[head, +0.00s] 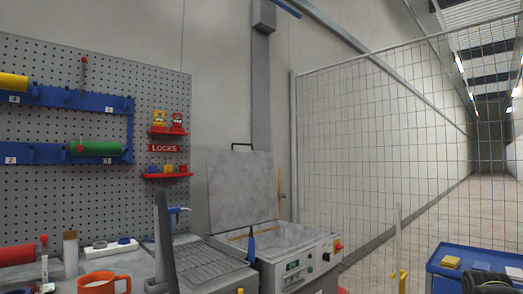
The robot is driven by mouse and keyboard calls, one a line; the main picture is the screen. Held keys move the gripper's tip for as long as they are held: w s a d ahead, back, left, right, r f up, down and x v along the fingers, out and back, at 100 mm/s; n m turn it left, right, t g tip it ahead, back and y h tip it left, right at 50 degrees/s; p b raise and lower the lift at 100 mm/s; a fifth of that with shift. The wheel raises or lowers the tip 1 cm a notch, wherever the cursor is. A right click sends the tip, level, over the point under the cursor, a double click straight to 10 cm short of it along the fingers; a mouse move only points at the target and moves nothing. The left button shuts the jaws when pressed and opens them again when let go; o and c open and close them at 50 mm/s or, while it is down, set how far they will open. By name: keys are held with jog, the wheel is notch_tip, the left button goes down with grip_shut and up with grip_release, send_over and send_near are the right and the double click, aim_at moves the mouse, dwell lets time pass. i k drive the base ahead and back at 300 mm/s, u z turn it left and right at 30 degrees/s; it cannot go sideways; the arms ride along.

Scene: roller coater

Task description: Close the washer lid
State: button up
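The washer (301,260) is a grey box machine right of centre in the head view, with a display, knobs and a red-and-yellow button on its front panel. Its lid (241,187) is a grey plate standing upright at the back, open, with a dark handle (241,146) on its top edge. The open basin (285,238) shows below the lid. A blue-and-dark upright tool (251,244) shows in front of the basin's left side; I cannot tell whether it touches the washer. I cannot make out my gripper in this view.
A workbench on the left holds an orange mug (103,284), a power strip (110,247) and a dark upright panel (164,243). A pegboard (60,150) stands behind it. A mesh fence (390,160) is behind on the right. A blue cart (447,248) stands at lower right.

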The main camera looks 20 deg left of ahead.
aim_at(242, 191)
jog(key=u, duration=0.45)
jog(key=i, duration=1.2)
jog(key=u, duration=0.7)
